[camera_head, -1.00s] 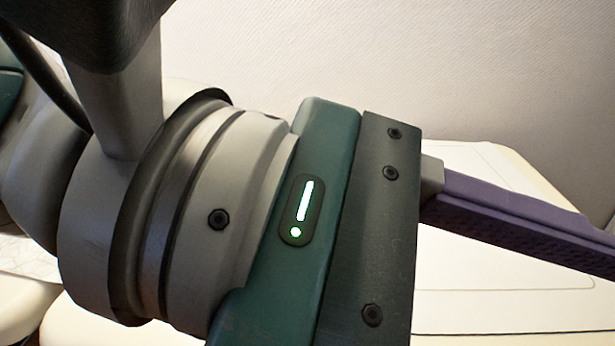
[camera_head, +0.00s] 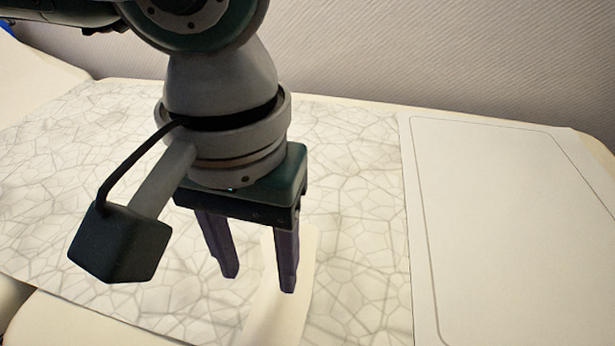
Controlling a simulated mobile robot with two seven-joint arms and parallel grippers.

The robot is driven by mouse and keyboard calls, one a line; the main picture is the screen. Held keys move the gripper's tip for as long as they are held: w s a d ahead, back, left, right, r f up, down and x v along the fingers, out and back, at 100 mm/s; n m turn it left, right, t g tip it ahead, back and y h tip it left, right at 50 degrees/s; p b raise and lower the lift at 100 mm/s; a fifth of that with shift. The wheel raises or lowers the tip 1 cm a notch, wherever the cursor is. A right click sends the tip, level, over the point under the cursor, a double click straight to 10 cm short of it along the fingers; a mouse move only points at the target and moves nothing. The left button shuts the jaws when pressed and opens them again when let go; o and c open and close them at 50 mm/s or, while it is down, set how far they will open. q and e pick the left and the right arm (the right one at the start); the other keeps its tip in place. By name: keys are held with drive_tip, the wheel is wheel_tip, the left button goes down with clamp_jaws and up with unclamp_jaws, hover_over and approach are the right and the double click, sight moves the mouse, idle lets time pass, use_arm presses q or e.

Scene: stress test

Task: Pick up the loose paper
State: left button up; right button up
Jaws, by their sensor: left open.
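A small plain cream paper (camera_head: 276,318) lies on a patterned sheet near the bottom middle of the head view. It looks like the loose paper, and my gripper hides part of it. My left gripper (camera_head: 258,282) points down with its two purple fingers apart and nothing seen between them. The right finger overlaps the paper in the picture, and the left finger is just left of it. I cannot tell how high the fingertips are above it. My right gripper is out of view.
The large sheet with a grey cell pattern (camera_head: 355,165) covers much of the table. A white sheet with a thin rounded outline (camera_head: 500,220) lies to the right. The pale table edge (camera_head: 590,150) shows at far right. A textured wall (camera_head: 440,55) stands behind.

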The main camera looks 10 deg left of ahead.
sight(267, 301)
use_arm(q)
drive_tip(key=shift+s+f, duration=0.15)
drive_tip(key=shift+f, duration=0.45)
drive_tip(key=shift+s+f, duration=0.15)
drive_tip(key=shift+f, duration=0.4)
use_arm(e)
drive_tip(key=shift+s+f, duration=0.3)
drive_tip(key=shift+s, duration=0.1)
use_arm(q)
drive_tip(key=f, duration=0.2)
drive_tip(key=w+f+b, duration=0.1)
drive_tip(key=f, duration=0.2)
drive_tip(key=shift+w+a+f, duration=0.1)
drive_tip(key=shift+w+f, duration=0.05)
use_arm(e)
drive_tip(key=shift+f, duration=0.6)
use_arm(q)
clamp_jaws()
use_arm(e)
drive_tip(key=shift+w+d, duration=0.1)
